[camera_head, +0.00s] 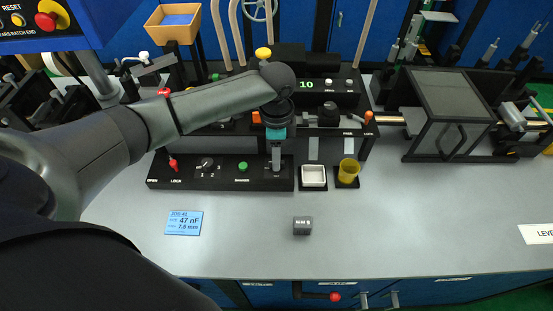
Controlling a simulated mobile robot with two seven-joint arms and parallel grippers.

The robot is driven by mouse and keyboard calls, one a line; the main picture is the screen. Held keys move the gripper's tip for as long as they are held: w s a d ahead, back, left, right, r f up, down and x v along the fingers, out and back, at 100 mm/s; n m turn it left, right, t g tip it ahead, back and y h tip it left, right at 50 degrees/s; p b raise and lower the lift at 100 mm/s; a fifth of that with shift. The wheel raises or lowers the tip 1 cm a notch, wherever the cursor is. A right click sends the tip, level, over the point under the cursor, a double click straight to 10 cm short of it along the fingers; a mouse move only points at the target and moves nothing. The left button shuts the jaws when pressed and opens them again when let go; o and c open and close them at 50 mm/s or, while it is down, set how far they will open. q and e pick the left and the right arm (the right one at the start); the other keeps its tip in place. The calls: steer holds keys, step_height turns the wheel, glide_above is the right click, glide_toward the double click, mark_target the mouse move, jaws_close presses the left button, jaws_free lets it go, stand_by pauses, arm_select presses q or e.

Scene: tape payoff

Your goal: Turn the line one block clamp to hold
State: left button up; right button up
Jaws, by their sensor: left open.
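No part carries a label that I can read as the line one block clamp or as "hold". A black console (220,182) stands mid-bench, with a red-tipped lever (173,163) near the words OPEN and LOCK, a dial and a green button. On the raised unit behind it, an orange-tipped lever (368,117) stands by the words FREE and LOCK. Another orange tip (256,117) shows beside my left wrist. My left gripper (276,165) points down over the console's right end, open and empty. It hides part of the unit behind. My right gripper is out of view.
A white tray (313,177) and a yellow cup (348,171) stand right of the console. A small grey block (302,226) and a blue job card (184,223) lie in front. A dark-framed clear box (447,110) is at right.

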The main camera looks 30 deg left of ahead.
arm_select(q)
steer(key=shift+f, duration=0.9)
steer(key=shift+c, duration=0.2)
jaws_close()
